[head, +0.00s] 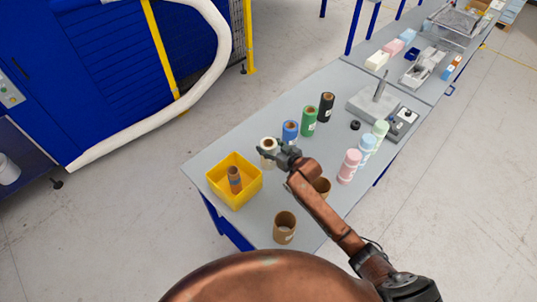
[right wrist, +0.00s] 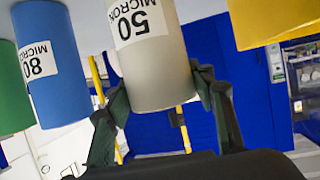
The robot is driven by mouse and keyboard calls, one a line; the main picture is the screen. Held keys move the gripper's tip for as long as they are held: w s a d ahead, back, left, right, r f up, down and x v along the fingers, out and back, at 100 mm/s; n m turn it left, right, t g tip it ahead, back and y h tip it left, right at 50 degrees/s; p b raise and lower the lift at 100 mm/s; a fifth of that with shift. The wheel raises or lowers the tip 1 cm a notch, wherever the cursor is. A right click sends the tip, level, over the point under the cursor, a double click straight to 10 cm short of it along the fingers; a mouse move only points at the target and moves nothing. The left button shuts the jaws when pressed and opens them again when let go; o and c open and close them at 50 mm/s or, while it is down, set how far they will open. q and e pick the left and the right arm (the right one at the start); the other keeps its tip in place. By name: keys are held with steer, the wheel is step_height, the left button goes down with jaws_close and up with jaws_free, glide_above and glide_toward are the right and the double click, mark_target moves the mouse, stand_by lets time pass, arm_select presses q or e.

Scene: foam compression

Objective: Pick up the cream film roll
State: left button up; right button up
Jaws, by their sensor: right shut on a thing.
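The cream film roll (head: 267,160) stands upright beside the yellow bin in the head view. In the right wrist view the cream roll (right wrist: 155,60) carries a white label reading "50 MICRON", seen upside down. My right gripper (head: 272,150) is shut on it, with a dark finger on each side of the roll in the wrist view. The roll's base is outside the wrist view, and I cannot tell whether it is clear of the table. My left gripper is not in view.
Blue (head: 290,132), green (head: 309,121) and black (head: 327,107) rolls stand behind the cream one. A yellow bin (head: 219,194) holding a brown roll (head: 234,180) is at its left. Brown cores (head: 284,228) and pastel bottles (head: 349,166) stand nearer and to the right.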

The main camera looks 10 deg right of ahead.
jaws_close()
steer(key=shift+r, duration=0.1)
